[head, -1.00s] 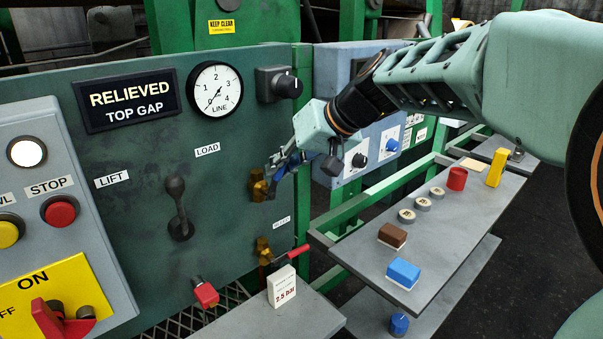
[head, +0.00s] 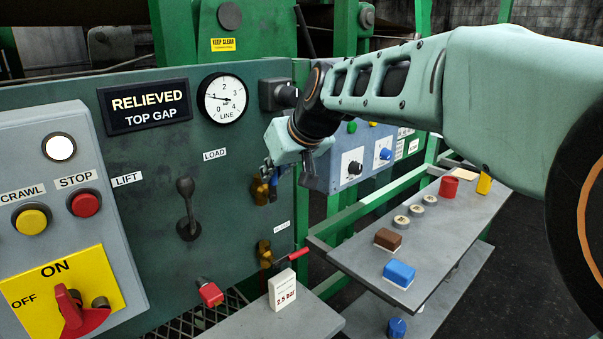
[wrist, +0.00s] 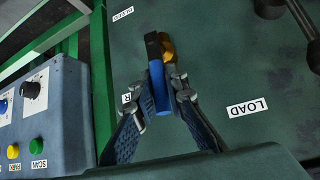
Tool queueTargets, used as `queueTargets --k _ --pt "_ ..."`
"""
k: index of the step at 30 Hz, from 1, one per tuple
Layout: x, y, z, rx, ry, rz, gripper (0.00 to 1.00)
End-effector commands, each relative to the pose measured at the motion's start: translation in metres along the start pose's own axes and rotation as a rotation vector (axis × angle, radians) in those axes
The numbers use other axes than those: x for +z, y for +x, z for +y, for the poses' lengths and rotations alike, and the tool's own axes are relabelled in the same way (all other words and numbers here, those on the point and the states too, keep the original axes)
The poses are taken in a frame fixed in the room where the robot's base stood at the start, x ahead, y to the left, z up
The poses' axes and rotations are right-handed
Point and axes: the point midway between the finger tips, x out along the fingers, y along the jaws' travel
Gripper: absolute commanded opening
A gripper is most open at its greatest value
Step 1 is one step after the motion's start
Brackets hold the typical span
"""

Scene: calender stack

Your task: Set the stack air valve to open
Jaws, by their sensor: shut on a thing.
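The air valve is a brass body (head: 260,191) on the green panel, with a blue lever (head: 273,188). In the wrist view my gripper's fingers (wrist: 164,84) are closed on the blue lever (wrist: 158,90), one on each side. Part of the brass body (wrist: 168,47) shows beyond it. The fingers and lever partly hide a label in the wrist view. The display (head: 146,106) reads RELIEVED, TOP GAP.
A second brass valve (head: 264,250) with a red lever (head: 291,256) sits below. A black lever (head: 187,208) is left of my gripper. A grey shelf (head: 440,245) with blocks is at right. A white 2.5 bar card (head: 282,289) stands in front.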

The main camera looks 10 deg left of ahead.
Motion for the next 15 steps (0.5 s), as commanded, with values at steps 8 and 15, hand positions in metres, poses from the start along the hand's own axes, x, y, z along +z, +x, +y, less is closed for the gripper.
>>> queueTargets --k 8,15 --pt "0.0020 0.0007 0.0018 0.004 -0.003 -0.004 0.00" --pt "0.0015 0.0006 0.0013 0.003 -0.002 -0.002 0.29"
